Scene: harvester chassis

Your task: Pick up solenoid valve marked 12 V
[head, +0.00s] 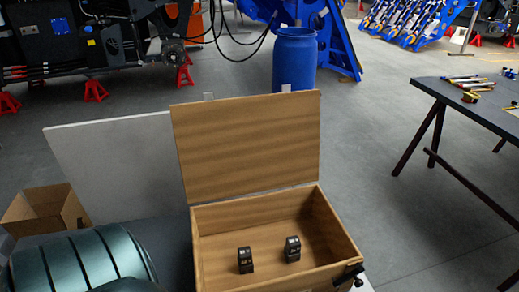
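Two small black blocks, which look like solenoid valves, stand apart on the floor of an open wooden box (205,250). The left valve (245,260) is near the middle of the box and the right valve (292,249) is a little further back. Both carry pale markings too small to read, so I cannot tell which is marked 12 V. Neither of my grippers can be made out. A small black part (348,273) sits at the box's front right corner; I cannot tell what it is.
The box's lid (245,140) stands up at the back. A small open carton (45,210) and a ribbed teal rounded thing (80,262) are at left. A dark table (470,100) with tools is at right. A blue barrel (294,58) stands behind. Floor between is clear.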

